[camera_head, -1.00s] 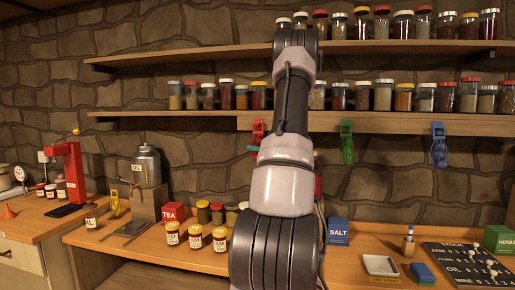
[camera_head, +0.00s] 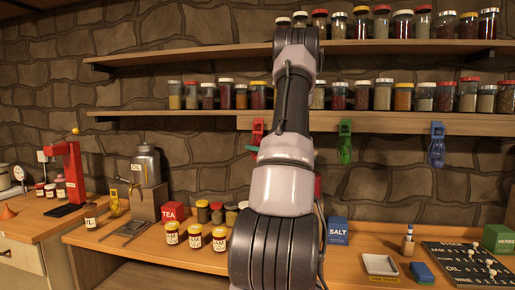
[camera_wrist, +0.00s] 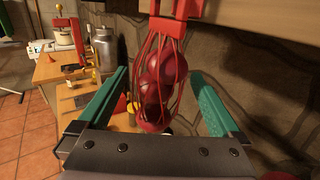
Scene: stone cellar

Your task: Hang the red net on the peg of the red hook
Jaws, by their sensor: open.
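The red net (camera_wrist: 150,85) holds several dark red round things and hangs below the red hook (camera_wrist: 168,24) in the wrist view. The net's top meets the hook's lower part; I cannot tell exactly how its loop sits on the peg. My gripper (camera_wrist: 160,75) is open, with one teal finger on each side of the net and visible gaps between. In the head view the red hook (camera_head: 258,130) shows at the shelf edge just left of my arm, which hides most of the net and gripper.
A green hook (camera_head: 345,135) and a blue hook (camera_head: 437,138) hang from the same shelf (camera_head: 400,122) to the right. Several jars stand on the shelves above. Labelled jars (camera_head: 196,236), a red tea box (camera_head: 172,212) and a blue salt box (camera_head: 338,231) stand on the counter below.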

